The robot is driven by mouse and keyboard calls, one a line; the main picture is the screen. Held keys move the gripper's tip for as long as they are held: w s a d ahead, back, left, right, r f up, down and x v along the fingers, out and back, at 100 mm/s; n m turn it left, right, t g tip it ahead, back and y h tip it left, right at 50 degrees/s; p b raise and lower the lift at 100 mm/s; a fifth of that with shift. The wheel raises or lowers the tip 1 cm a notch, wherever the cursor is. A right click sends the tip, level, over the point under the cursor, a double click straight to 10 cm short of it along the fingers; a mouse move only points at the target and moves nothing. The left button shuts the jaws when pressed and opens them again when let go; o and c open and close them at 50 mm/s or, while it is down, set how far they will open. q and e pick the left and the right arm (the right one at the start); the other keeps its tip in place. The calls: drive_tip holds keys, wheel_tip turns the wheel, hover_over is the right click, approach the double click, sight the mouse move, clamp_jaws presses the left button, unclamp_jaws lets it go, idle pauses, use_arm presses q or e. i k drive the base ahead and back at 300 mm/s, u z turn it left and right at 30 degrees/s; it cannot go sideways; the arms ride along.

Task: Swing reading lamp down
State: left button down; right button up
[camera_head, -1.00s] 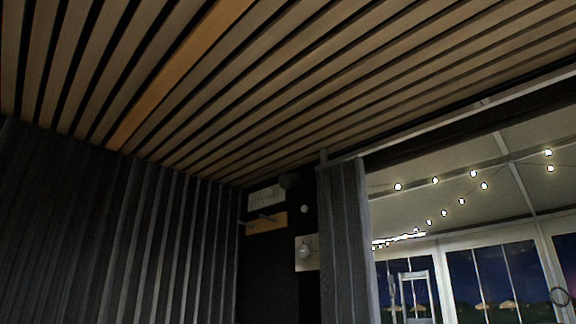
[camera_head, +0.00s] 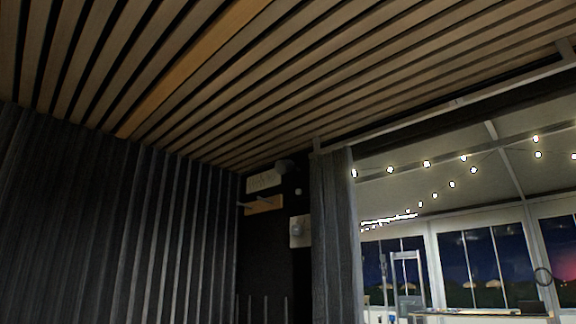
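No gripper of mine is in view. Nothing shows clearly as a reading lamp. A small pale plate with a rounded fitting (camera_head: 298,231) is on the dark wall left of the window curtain; it may be a lamp, but it is too small to tell. A dark rounded object (camera_head: 285,166) is higher on that wall, close to the ceiling, and is also unclear.
A wooden peg board (camera_head: 264,205) and a pale panel (camera_head: 262,181) hang on the wall. A dark pleated curtain (camera_head: 120,230) fills the left; another curtain (camera_head: 333,240) borders the opening at right. Slatted ceiling (camera_head: 300,70) overhead. Outside are string lights and a table (camera_head: 470,316).

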sight(282, 167)
drive_tip(key=z, duration=0.5)
drive_tip(key=k, duration=0.3)
drive_tip(key=u, duration=2.15)
drive_tip(key=i, duration=1.15)
drive_tip(key=z, duration=1.3)
drive_tip(key=i, duration=0.65)
drive_tip(key=z, duration=0.7)
